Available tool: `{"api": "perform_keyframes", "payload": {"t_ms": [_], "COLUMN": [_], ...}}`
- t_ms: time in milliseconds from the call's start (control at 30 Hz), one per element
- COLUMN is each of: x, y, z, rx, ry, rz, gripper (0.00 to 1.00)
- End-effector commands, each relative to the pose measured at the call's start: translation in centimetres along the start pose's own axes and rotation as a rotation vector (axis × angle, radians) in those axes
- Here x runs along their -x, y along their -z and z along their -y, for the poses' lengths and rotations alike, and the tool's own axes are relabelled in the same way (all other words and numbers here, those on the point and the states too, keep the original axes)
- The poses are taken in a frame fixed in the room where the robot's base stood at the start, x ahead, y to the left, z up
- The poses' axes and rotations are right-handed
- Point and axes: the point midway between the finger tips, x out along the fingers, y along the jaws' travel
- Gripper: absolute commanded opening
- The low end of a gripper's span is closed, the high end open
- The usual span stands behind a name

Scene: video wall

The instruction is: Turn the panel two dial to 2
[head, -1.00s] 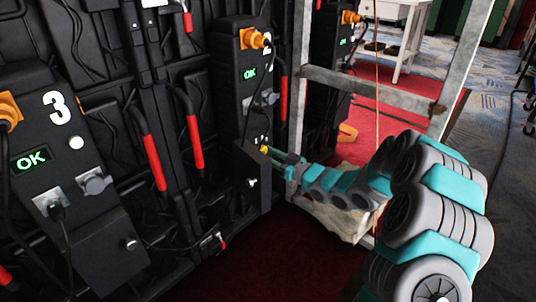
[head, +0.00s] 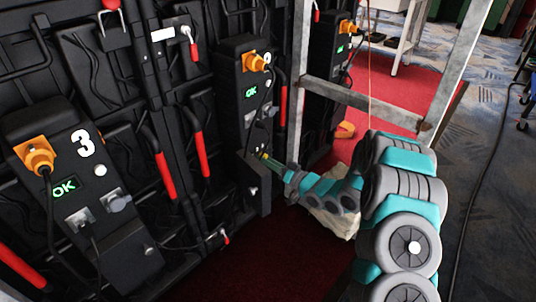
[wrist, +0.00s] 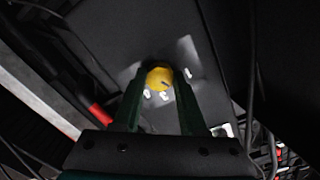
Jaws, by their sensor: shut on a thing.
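The panel two box (head: 240,90) is a tall black unit in the middle of the head view, with a green OK display. Its yellow dial (wrist: 159,77) sits on a pale plate in the wrist view, with small white marks around it. A dark line on the dial slants toward the lower right; I cannot read which number it points to. My gripper (wrist: 160,84) has its two dark green fingers on either side of the dial, shut on it. In the head view my gripper (head: 269,160) reaches the lower part of panel two, and its fingers mostly hide the dial.
The panel three box (head: 80,165) stands at left, with its own OK display. Another such panel (head: 325,70) stands behind. A metal frame (head: 366,100) rises close to my arm. Red handles (head: 165,175) line the black wall. Red carpet (head: 250,260) lies clear below.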

Motion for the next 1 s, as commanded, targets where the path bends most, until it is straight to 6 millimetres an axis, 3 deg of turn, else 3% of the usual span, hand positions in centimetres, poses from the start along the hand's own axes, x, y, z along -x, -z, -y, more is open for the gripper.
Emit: {"api": "perform_keyframes", "payload": {"t_ms": [733, 767, 1000], "x": [-0.01, -0.01, -0.01], "y": [0.08, 0.08, 0.05], "z": [-0.01, -0.01, -0.01], "rx": [-0.099, -0.098, -0.098], "ry": [0.000, 0.000, 0.000], "rz": [-0.002, -0.002, -0.001], "gripper": [0.00, 0.44, 0.71]}}
